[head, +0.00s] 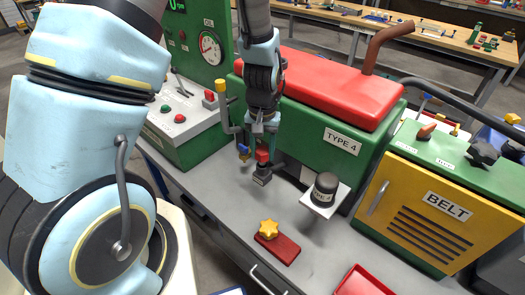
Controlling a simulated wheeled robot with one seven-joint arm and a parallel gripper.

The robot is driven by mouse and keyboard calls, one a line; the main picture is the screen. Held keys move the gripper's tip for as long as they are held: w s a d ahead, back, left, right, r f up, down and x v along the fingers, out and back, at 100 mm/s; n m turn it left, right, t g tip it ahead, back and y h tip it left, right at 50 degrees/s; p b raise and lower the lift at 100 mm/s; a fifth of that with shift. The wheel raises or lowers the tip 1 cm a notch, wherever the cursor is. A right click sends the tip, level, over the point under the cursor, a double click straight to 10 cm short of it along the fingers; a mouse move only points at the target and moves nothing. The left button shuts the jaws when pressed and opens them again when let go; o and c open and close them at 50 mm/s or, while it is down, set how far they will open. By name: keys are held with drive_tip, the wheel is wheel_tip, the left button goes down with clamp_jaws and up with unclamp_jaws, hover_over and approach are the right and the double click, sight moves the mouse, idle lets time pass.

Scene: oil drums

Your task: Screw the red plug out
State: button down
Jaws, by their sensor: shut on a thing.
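The red plug (263,157) is small and upright, just above a small dark block with a light label (262,176) on the grey bench top. My gripper (263,148) points straight down and is shut on the red plug, with its fingers around the plug's upper part. The plug's top is hidden between the fingers. I cannot tell whether the plug is still seated in the block or slightly raised.
A green machine with a red lid (330,85) stands behind. A black-capped cylinder (325,187) on a white plate is to the right. A yellow star knob (268,229) on a red base (280,248) and a red tray (362,283) are in front. A yellow-fronted BELT cabinet (415,220) stands right.

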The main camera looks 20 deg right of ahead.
drive_tip(key=shift+r, duration=1.7)
drive_tip(key=shift+f, duration=0.1)
